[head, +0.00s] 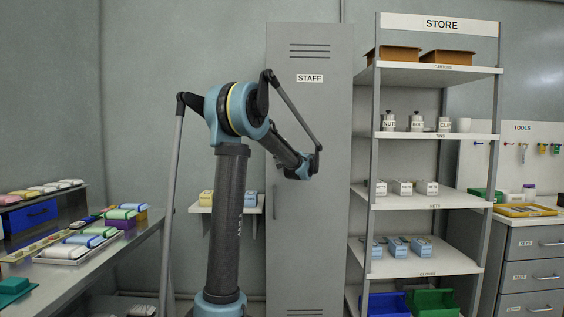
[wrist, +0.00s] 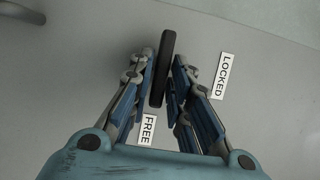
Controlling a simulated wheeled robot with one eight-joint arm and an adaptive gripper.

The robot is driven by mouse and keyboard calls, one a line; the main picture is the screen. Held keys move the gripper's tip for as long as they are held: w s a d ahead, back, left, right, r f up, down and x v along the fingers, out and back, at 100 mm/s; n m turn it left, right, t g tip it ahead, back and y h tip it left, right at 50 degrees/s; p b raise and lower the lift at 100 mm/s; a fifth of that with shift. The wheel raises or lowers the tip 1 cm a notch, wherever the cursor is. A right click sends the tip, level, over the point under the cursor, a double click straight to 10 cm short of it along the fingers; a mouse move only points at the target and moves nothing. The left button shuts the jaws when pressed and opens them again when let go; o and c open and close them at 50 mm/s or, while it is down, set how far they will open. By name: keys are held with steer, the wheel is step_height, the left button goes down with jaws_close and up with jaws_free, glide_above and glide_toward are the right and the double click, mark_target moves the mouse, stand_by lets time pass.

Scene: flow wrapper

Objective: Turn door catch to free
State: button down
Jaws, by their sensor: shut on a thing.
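The door catch (wrist: 167,42) is a dark, narrow bar on a grey panel in the wrist view. It stands nearly upright in the picture, top leaning slightly right. My gripper (wrist: 163,72) has one finger on each side of the bar and is shut on it. The FREE label (wrist: 147,131) is at lower left, near the bar's lower end, partly beside a finger. The LOCKED label (wrist: 222,76) is to the right, outside the right finger. Neither label lines up clearly with the bar. In the head view my gripper and the catch are hidden behind my arm.
In the head view a tall grey STAFF locker (head: 310,55) stands behind my arm. The STORE shelf (head: 434,137) is close on its right. A bench with coloured packs (head: 95,250) is on the left. Drawers (head: 530,245) stand at the right.

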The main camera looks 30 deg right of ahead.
steer(key=c, duration=1.6)
jaws_free()
steer(key=shift+f, duration=0.15)
steer(key=shift+c, duration=0.2)
steer(key=s+a, duration=0.2)
steer(key=s, duration=0.9)
steer(key=shift+s, duration=0.3)
